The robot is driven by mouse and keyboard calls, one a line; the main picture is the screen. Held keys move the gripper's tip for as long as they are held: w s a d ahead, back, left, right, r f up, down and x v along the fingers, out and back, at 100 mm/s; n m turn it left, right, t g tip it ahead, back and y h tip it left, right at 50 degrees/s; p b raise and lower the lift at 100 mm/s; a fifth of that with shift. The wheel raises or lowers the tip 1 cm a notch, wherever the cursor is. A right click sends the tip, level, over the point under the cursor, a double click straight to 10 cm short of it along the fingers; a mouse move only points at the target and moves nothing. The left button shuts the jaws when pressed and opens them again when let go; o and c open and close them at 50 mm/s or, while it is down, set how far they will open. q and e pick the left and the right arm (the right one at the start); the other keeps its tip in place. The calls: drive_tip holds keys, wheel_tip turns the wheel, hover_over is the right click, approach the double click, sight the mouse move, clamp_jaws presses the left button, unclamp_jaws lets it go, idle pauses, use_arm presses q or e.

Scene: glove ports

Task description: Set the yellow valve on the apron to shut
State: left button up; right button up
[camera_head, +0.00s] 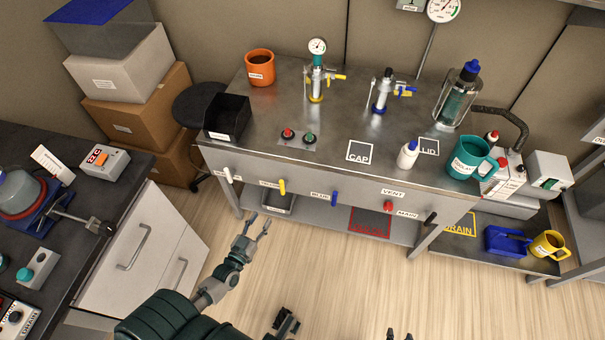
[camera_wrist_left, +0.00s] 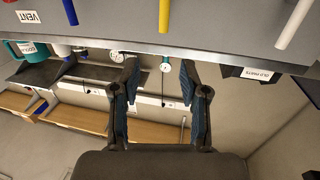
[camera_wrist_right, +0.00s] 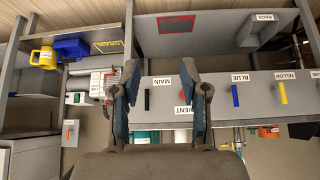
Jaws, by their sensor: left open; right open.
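The yellow valve handle (camera_head: 282,187) is a short bar on the front apron (camera_head: 310,180) of the steel bench, beside its label, and looks about vertical. It also shows at the top of the left wrist view (camera_wrist_left: 164,14) and at the right of the right wrist view (camera_wrist_right: 283,93). My left gripper (camera_head: 258,225) is open and empty, in front of and below the handle, apart from it. In the left wrist view its fingers (camera_wrist_left: 160,90) spread with nothing between. My right gripper (camera_head: 399,335) shows only fingertips at the bottom edge; its open, empty fingers (camera_wrist_right: 160,95) face the MAIN label.
The apron also carries a white handle (camera_head: 230,176), a blue handle (camera_head: 334,198), a red knob (camera_head: 388,206) and a black handle (camera_head: 430,217). A yellow-handled fitting (camera_head: 316,85) stands on the bench top. A side counter (camera_head: 90,195) is at left. The floor before the bench is clear.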

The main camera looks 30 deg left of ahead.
use_arm(q)
approach(281, 183)
drive_tip(key=w+b, duration=0.1)
drive_tip(key=w, duration=0.2)
drive_tip(key=w+f+b, duration=0.1)
drive_tip(key=w, duration=0.3)
drive_tip(key=shift+f, duration=0.25)
drive_tip(key=w, duration=0.2)
drive_tip(key=w+b, duration=0.1)
drive_tip(key=shift+w+a+f, duration=0.1)
drive_tip(key=shift+w+a, duration=0.1)
drive_tip(key=shift+a, duration=0.1)
drive_tip(key=shift+w+a, duration=0.25)
drive_tip(key=shift+a, duration=0.05)
drive_tip(key=shift+d, duration=0.1)
use_arm(e)
drive_tip(key=w+a+r+t+y, duration=0.1)
drive_tip(key=w+a+r+t, duration=0.3)
drive_tip(key=w+r+t, duration=0.2)
drive_tip(key=shift+w+a+t+y, duration=0.15)
drive_tip(key=shift+w+t+y, duration=0.2)
drive_tip(key=shift+w, duration=0.6)
